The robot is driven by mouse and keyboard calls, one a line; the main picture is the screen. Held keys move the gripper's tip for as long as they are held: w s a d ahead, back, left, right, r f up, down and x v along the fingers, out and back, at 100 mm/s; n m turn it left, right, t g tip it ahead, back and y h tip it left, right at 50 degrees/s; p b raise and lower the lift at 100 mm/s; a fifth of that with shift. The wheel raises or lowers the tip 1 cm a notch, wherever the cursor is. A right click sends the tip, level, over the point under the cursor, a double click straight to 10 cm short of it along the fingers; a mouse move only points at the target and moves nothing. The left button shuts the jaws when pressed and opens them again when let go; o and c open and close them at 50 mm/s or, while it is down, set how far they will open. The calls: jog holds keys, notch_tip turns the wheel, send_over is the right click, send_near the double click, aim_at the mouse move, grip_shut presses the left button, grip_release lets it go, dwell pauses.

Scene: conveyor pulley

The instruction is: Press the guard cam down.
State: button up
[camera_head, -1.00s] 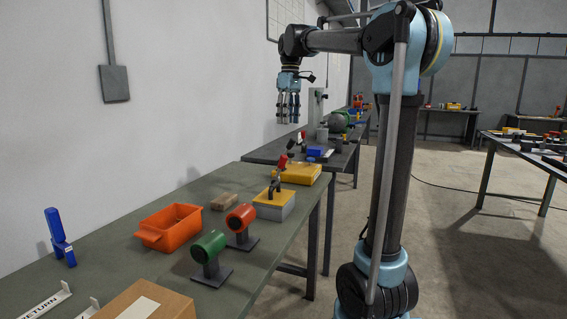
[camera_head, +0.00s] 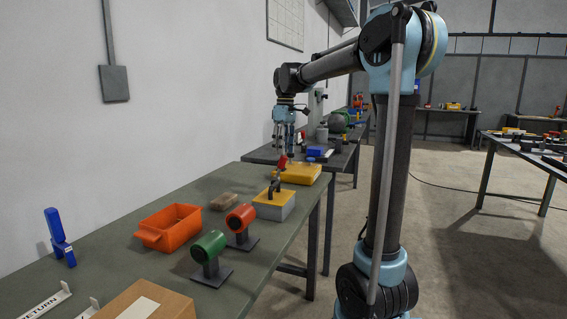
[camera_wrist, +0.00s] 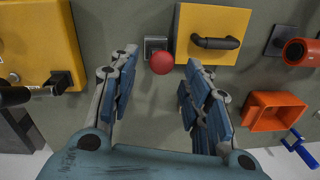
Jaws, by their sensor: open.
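A lever with a red ball knob (camera_head: 282,162) stands on the green bench between two yellow-topped units; I take it for the guard cam, but cannot be sure. In the wrist view the red knob (camera_wrist: 162,63) sits in front of a small grey bracket (camera_wrist: 154,47). My gripper (camera_head: 284,150) is open and points down above that part of the bench. In the wrist view its fingers (camera_wrist: 161,72) stand apart on either side of the knob, with nothing between them held. I cannot tell the height left between fingertips and knob.
Beside the knob is a grey block with a yellow top and black handle (camera_wrist: 216,43). On its other side is a yellow box (camera_wrist: 38,45). An orange bin (camera_head: 168,228), red cylinder stand (camera_head: 241,222) and green cylinder stand (camera_head: 209,250) stand nearer. The wall lies left.

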aim_at(283, 160)
jog(key=shift+s+a+f, duration=0.1)
jog(key=shift+s+f, duration=0.05)
jog(key=shift+f, duration=2.55)
grip_shut()
